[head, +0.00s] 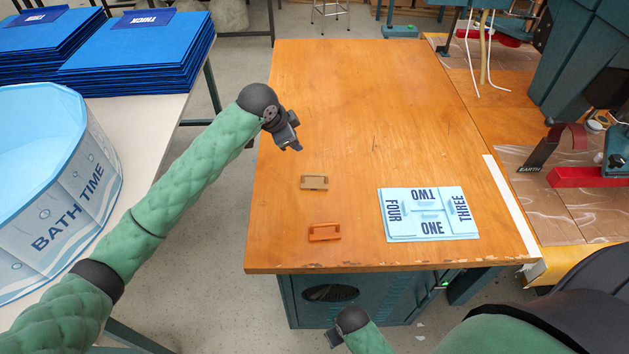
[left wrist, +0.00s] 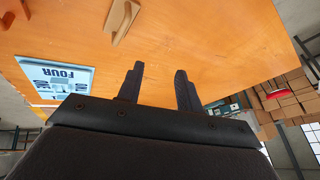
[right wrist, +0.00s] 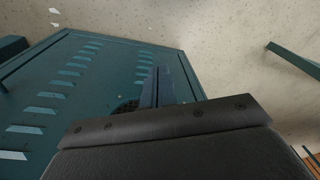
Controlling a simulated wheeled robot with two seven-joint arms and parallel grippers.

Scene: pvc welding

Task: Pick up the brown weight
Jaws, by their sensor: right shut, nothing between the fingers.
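The brown weight (head: 314,183), a small tan-brown block with a handle, lies on the wooden table. It also shows at the top of the left wrist view (left wrist: 122,22). My left gripper (head: 291,144) is above the table's left part, behind and slightly left of the brown weight in the head view. Its fingers (left wrist: 159,69) are apart with nothing between them. My right gripper (head: 333,339) is low in front of the table, away from the weight. Its fingers (right wrist: 160,86) are together and empty, with a dark green cabinet behind them.
An orange weight (head: 324,232) lies nearer the table's front edge. Light blue numbered sheets (head: 430,214) lie to the right. The wooden table (head: 350,100) is clear toward the back. A bath tub (head: 75,195) and blue stacks (head: 140,55) stand on a left table.

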